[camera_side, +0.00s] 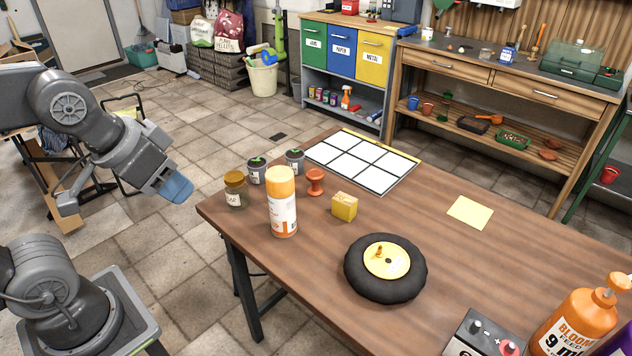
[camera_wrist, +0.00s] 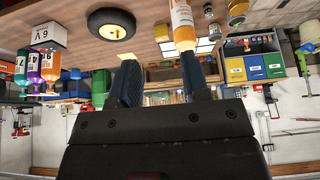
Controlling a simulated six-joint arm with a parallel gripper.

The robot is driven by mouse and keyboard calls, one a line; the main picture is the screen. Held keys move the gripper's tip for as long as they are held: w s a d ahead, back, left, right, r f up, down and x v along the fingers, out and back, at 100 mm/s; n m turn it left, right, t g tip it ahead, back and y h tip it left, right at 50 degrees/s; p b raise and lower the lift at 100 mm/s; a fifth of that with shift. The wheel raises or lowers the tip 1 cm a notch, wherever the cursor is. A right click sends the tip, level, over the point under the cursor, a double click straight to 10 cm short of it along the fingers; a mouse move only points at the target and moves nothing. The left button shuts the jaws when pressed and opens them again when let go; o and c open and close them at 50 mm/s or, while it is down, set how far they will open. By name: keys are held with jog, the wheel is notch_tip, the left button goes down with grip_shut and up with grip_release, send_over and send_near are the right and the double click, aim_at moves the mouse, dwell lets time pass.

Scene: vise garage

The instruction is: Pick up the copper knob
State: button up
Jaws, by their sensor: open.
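A copper-red knob (camera_side: 315,181), waisted like a spool, stands upright on the wooden table in the side view. It is behind and right of the orange-capped spray can (camera_side: 282,205) and left of a yellow block (camera_side: 344,206). I cannot make the knob out in the wrist view. My gripper (camera_side: 176,188) is off the table's left edge, well apart from the knob, with blue fingers. In the wrist view my gripper (camera_wrist: 160,80) has its two fingers spread, with nothing held between them.
A brown-lidded jar (camera_side: 235,190) and two dark pots stand at the table's left corner. A black wheel (camera_side: 350,270) with a yellow hub lies toward the front. A white grid board (camera_side: 365,162) lies at the back. The table's middle right is mostly clear around a yellow sheet (camera_side: 470,212).

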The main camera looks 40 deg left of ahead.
jog(key=o, duration=0.8)
jog(key=shift+c, duration=0.2)
jog(key=n+g+y, duration=0.2)
jog(key=n+y, duration=0.1)
jog(key=n, duration=0.5)
send_over(315, 180)
jog(key=s+d, duration=0.2)
jog(key=d, duration=0.1)
notch_tip(315, 180, down, 14)
jog(key=r, duration=0.1)
jog(key=shift+n, duration=0.4)
jog(key=x, duration=1)
jog(key=shift+s+a+f, duration=0.1)
jog(key=shift+f, duration=0.15)
jog(key=shift+s+a+x, duration=0.1)
jog(key=shift+s+x, duration=0.05)
jog(key=shift+x, duration=0.85)
jog(key=shift+s+a+x, duration=0.1)
jog(key=shift+x, duration=0.85)
jog(key=shift+s+a+x, duration=0.1)
jog(key=shift+s+x, duration=0.05)
jog(key=shift+x, duration=0.85)
